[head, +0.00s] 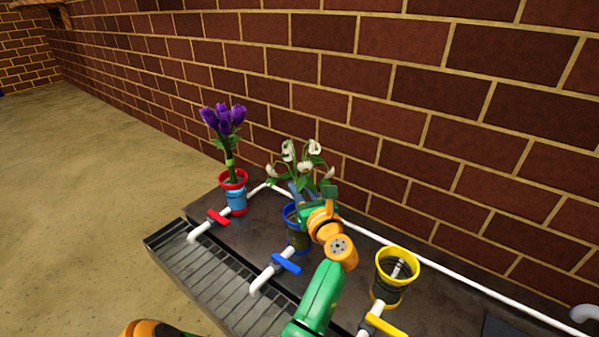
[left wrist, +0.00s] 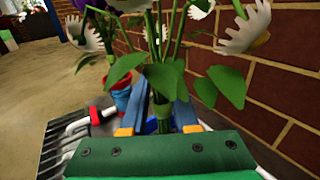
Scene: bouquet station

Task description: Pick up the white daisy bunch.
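The white daisy bunch (head: 297,166) has white blooms and green leaves. It stands upright over the blue-rimmed pot (head: 299,237). My left gripper (head: 298,192) is at its stems, just above the pot's rim, and partly covers both. In the left wrist view, the bunch's stems and green wrap (left wrist: 162,112) stand between the two blue fingers of my left gripper (left wrist: 162,106). The fingers are close on either side of the wrap, but I cannot tell whether they press on it. The lower stem ends are hidden. My right gripper is not in view.
Purple flowers (head: 224,120) stand in a red-rimmed pot (head: 235,192) to the left. An empty-looking yellow-rimmed pot (head: 395,277) stands to the right. White pipes with coloured taps (head: 285,263) reach over a slotted drain (head: 215,283). A brick wall (head: 400,110) rises close behind.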

